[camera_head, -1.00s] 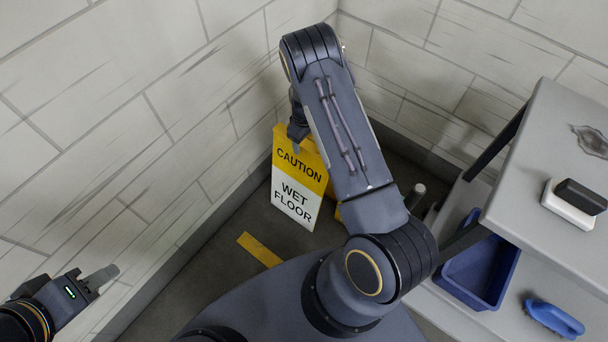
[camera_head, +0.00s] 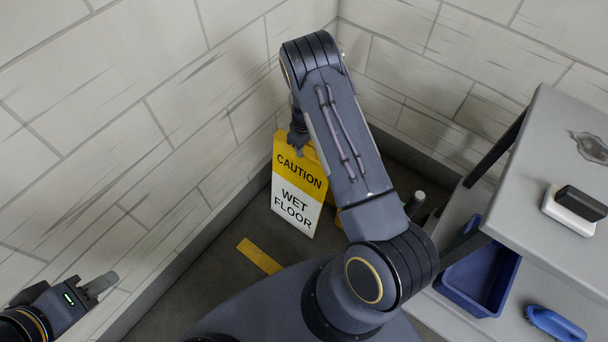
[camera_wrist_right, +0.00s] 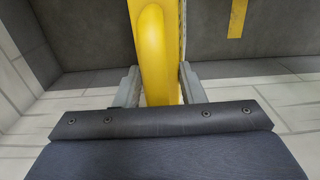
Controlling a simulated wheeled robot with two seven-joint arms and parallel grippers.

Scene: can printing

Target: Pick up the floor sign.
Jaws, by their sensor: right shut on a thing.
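The floor sign (camera_head: 298,190) is a yellow and white panel reading "CAUTION WET FLOOR". It stands roughly upright near the wall corner in the head view, and my right arm hides part of it. My right gripper (camera_head: 298,140) is at its top edge. In the right wrist view, my right gripper's two fingers (camera_wrist_right: 160,88) are closed on either side of the yellow sign (camera_wrist_right: 156,50). I cannot tell whether the sign's foot touches the floor. My left gripper (camera_head: 100,284) is at the lower left by the wall, empty, with its fingers seen edge-on.
A grey shelf cart (camera_head: 540,150) stands at the right with a black and white eraser-like block (camera_head: 574,209) on top. Below are a blue bin (camera_head: 478,280) and a blue brush (camera_head: 555,324). Tiled walls close in behind and left. A yellow strip (camera_head: 259,256) marks the dark floor.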

